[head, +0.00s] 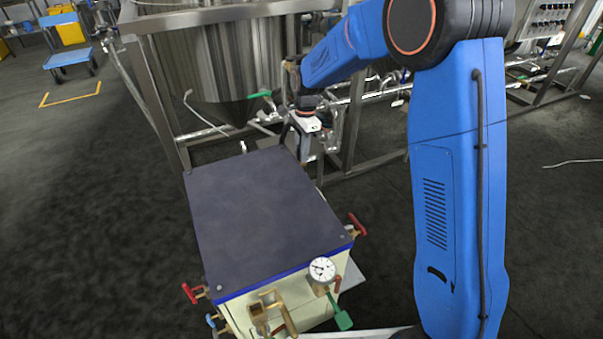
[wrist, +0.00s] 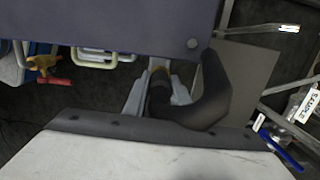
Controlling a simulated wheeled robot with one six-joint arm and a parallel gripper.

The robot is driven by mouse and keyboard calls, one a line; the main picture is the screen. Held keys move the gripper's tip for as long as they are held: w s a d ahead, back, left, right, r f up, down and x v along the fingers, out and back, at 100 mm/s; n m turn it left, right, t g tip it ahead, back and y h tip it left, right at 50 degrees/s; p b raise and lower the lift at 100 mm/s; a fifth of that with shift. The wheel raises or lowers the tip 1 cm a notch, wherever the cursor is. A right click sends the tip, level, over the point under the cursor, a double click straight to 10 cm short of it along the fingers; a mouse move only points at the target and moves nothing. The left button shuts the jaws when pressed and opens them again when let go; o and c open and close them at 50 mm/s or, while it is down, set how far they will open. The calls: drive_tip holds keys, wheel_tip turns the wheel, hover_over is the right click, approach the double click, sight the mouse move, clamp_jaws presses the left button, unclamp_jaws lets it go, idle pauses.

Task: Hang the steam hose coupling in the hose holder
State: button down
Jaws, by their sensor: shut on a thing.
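My gripper (wrist: 158,92) shows in the wrist view with its two pale grey fingers shut on the steam hose coupling (wrist: 160,68), of which only a small brass-coloured part shows. A thick black hose (wrist: 215,95) curves to the right of the fingers. In the head view my gripper (head: 305,145) hangs beyond the far right edge of the dark-topped box, small and partly hidden by that edge; the coupling cannot be made out there. I cannot tell the hose holder for sure; a pale bent bar (wrist: 98,57) sticks out under the box's edge, left of my gripper.
The dark-topped box (head: 260,215) carries a gauge (head: 321,269), brass fittings (head: 268,308) and red-handled valves (head: 357,225). A steel tank (head: 215,60) in a steel frame (head: 158,95) stands behind, with pipes near my arm.

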drive_tip(key=shift+f, duration=3.55)
drive_tip(key=shift+f, duration=0.1)
drive_tip(key=c, duration=1.5)
unclamp_jaws()
drive_tip(key=shift+o, duration=0.2)
